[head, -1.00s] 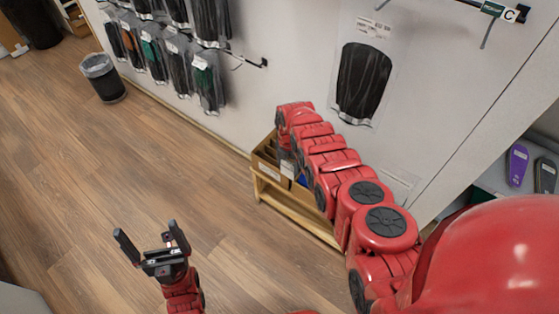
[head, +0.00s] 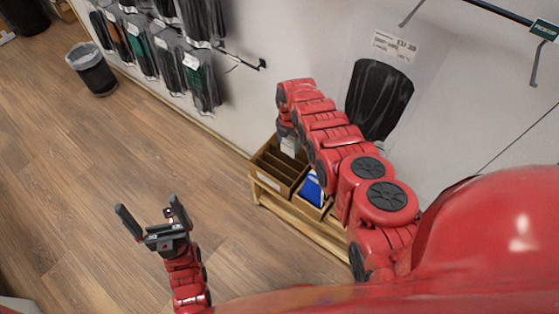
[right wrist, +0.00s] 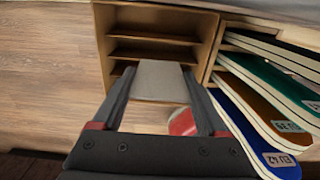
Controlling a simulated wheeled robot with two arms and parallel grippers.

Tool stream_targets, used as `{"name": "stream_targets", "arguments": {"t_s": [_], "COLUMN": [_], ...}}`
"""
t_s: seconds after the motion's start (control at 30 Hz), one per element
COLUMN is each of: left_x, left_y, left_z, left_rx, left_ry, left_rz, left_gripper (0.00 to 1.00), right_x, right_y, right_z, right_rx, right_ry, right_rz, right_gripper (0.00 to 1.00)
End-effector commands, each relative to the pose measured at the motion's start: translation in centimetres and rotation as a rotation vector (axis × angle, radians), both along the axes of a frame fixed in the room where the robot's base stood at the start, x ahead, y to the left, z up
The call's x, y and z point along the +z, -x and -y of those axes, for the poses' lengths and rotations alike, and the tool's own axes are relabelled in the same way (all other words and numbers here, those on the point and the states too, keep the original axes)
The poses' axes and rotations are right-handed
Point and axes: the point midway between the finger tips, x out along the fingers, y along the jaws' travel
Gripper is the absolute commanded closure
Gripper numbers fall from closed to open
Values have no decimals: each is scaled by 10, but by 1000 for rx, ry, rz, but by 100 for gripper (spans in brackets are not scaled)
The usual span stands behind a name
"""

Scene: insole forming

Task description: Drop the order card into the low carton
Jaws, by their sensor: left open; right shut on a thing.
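The order card (right wrist: 158,82) is a plain pale grey card held between the two fingers of my right gripper (right wrist: 158,95). In the head view the card (head: 289,146) is a small pale patch below the end of my right arm, over the low carton. The low carton (head: 265,180) is brown with dividers and stands open on a wooden bench. In the right wrist view its compartments (right wrist: 155,41) show behind the card, and those in sight look empty. My left gripper (head: 150,215) is open and empty above the floor, left of the bench.
A second box beside the carton holds blue, orange and green insoles (right wrist: 262,90). The wooden bench (head: 300,222) stands against the wall. Packed insoles hang on wall hooks above. A bin (head: 92,70) stands far left, with clear floor between.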

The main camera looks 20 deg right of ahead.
Motion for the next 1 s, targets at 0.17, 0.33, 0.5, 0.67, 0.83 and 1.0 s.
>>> {"name": "stream_targets", "arguments": {"t_s": [0.17,0.33,0.5,0.67,0.83,1.0], "left_x": [-8,-26,-48,-60,-60,-59], "left_y": [0,0,0,0,0,0], "left_z": [0,0,0,0,0,0], "left_rx": [0,0,0,0,0,0], "left_ry": [0,0,0,0,0,0], "left_rz": [0,0,0,0,0,0], "left_gripper": [0,0,0,0,0,0], "right_x": [-7,-26,-49,-61,-60,-60], "right_y": [0,0,0,0,0,0], "right_z": [0,0,0,0,0,0], "right_rx": [0,0,0,-1,-1,0], "right_ry": [0,0,1,0,0,0], "right_rz": [0,0,1,0,0,0], "right_gripper": [75,75,75,75,75,15]}}
